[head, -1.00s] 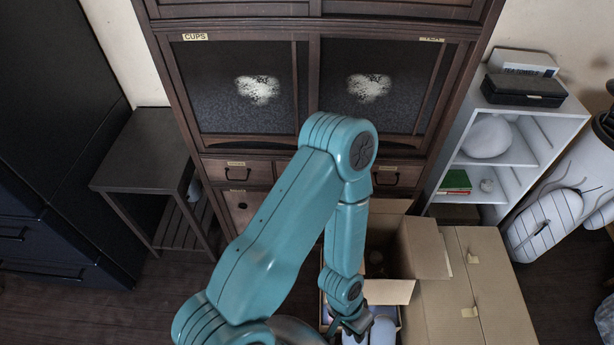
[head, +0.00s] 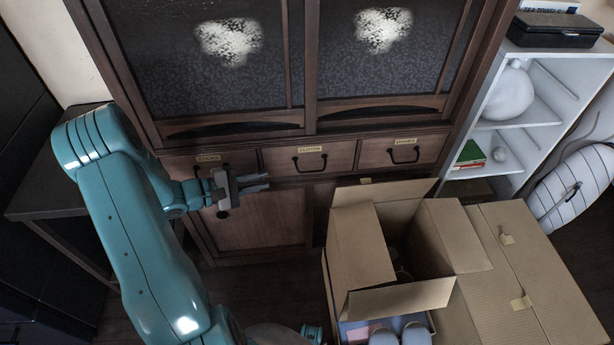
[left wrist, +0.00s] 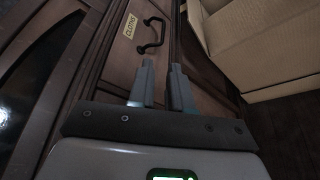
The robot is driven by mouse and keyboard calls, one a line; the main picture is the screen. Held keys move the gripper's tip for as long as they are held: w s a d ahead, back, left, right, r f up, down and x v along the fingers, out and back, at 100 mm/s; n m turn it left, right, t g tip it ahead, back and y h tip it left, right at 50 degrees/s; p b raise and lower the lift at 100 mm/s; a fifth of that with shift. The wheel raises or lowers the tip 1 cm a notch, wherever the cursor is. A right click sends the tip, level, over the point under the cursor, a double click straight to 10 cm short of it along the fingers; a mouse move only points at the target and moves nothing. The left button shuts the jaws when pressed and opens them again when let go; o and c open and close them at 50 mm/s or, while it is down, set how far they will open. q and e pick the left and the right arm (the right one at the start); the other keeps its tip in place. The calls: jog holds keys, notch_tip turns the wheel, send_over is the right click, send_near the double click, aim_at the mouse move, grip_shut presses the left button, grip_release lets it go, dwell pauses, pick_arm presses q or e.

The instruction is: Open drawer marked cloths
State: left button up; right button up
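The drawer marked cloths (head: 285,161) is the middle one of a row of three under the cabinet's dark doors. It looks shut, with a pale label above a dark bail handle (head: 309,164). In the left wrist view its label (left wrist: 130,25) and handle (left wrist: 152,36) show beyond the fingertips. My left gripper (head: 268,182) is in front of the drawer row, below and left of the handle, apart from it. Its two fingers (left wrist: 162,66) are parted with nothing between them.
An open cardboard box (head: 362,252) stands below and right of the drawers, its flaps close to the drawer fronts. A closed carton (head: 540,265) is beside it. A white shelf (head: 545,125) is at the right, a dark side table (head: 50,190) at the left.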

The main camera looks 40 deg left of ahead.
aim_at(308, 172)
pick_arm(q)
jog(key=x, duration=0.4)
jog(key=b+x, duration=0.1)
jog(key=x, duration=0.4)
jog(key=d+x, duration=0.1)
jog(key=x, duration=0.4)
jog(key=shift+s+f+b, duration=0.1)
jog(key=shift+b, duration=0.3)
grip_shut()
